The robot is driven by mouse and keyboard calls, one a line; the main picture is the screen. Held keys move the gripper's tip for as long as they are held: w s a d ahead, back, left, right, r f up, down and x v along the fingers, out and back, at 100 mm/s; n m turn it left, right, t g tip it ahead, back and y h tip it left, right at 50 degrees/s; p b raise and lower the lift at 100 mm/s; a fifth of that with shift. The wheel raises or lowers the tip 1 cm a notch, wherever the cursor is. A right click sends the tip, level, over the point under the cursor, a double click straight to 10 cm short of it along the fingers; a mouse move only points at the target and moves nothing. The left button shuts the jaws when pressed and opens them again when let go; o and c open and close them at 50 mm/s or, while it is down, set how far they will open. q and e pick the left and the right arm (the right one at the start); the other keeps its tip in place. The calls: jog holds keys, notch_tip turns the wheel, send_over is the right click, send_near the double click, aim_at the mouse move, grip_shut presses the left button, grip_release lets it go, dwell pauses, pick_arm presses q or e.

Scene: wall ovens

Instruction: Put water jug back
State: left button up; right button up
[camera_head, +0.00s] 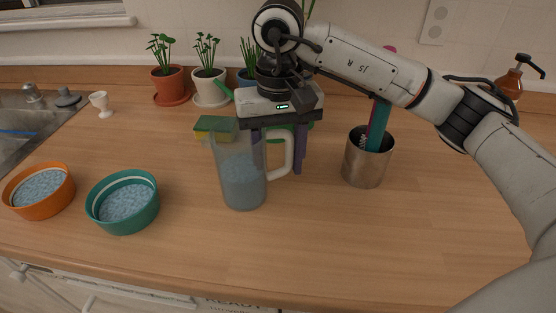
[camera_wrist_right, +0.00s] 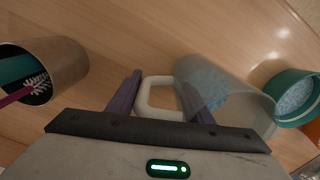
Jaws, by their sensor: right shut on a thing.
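The water jug (camera_head: 241,178) is clear with a white handle and holds bluish water. It is upright at the middle of the wooden counter and appears to rest on it. My right gripper (camera_head: 284,160) comes down from above at the jug's handle. In the right wrist view the purple fingers (camera_wrist_right: 160,100) are on both sides of the white handle, shut on it. The jug's body (camera_wrist_right: 215,90) lies to the right of the fingers there. My left gripper is not in view.
A teal bowl (camera_head: 123,203) and an orange bowl (camera_head: 39,190) stand to the left. A metal utensil cup (camera_head: 365,160) stands right of the jug. A sponge (camera_head: 214,126) and potted plants (camera_head: 168,84) are behind. The counter's front (camera_head: 330,240) is clear.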

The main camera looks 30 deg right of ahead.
aim_at(279, 133)
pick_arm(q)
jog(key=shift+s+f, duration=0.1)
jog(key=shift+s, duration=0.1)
pick_arm(e)
jog(key=shift+r, duration=0.1)
jog(key=shift+f, duration=0.25)
jog(key=o, duration=1.6)
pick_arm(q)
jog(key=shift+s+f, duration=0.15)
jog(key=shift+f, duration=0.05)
pick_arm(e)
jog(key=shift+o, duration=0.2)
jog(key=shift+r, duration=0.1)
jog(key=shift+r, duration=0.25)
notch_tip(279, 133, up, 12)
jog(key=shift+f+p, duration=0.15)
jog(key=shift+p, duration=0.45)
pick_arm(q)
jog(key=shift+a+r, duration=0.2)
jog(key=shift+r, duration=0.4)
pick_arm(e)
jog(key=shift+s, duration=0.1)
